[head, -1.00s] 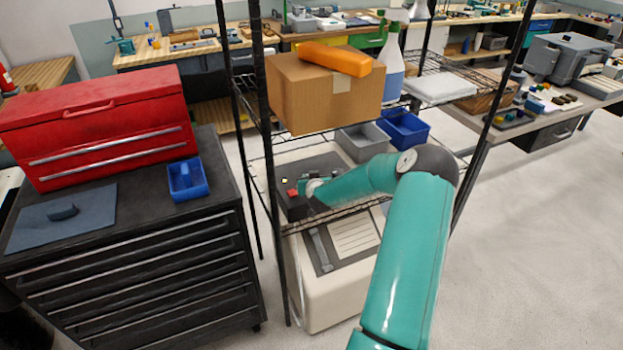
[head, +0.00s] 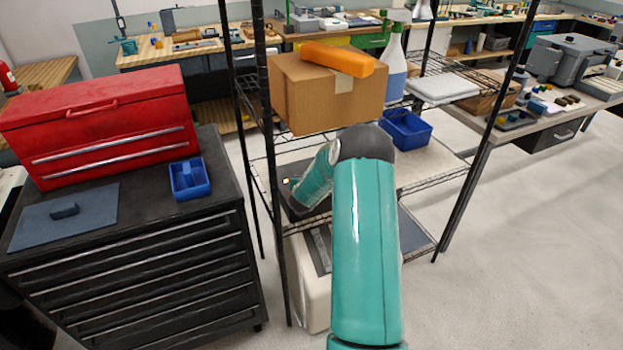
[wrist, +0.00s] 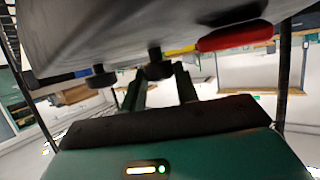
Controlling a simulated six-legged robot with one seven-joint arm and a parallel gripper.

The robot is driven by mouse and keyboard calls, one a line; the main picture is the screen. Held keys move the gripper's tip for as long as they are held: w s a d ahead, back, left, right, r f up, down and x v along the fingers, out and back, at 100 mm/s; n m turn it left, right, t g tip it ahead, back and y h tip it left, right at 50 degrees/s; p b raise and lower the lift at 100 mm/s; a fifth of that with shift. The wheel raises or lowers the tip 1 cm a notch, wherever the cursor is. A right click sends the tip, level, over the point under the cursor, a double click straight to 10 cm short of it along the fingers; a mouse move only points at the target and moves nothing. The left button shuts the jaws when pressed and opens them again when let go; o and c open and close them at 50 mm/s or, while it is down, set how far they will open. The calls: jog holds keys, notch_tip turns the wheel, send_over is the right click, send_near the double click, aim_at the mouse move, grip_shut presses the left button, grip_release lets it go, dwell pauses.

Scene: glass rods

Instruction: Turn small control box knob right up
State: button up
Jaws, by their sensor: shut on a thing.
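The small control box (head: 292,208) is a dark box on the middle shelf, mostly hidden behind my arm in the head view. In the wrist view the control box (wrist: 110,35) fills the top as a grey face, tilted. Two dark knobs stick out from it, one at the left (wrist: 100,79) and one in the middle (wrist: 158,68). A yellow part (wrist: 180,49) and a red button (wrist: 235,37) sit to the right. My gripper (wrist: 160,74) is shut on the middle knob, one finger on each side. The fingers are hidden in the head view.
A cardboard box (head: 310,95) with an orange case (head: 337,58) on it stands on the shelf above. A blue bin (head: 407,130) is to the right. Black rack posts (head: 263,100) stand close left of my arm. A red toolbox (head: 95,125) sits on the left cabinet.

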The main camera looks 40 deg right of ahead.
jog(key=shift+d+r, duration=0.1)
jog(key=o, duration=1)
jog(key=v, duration=1.3)
jog(key=shift+s+a+r, duration=0.2)
jog(key=shift+a, duration=0.1)
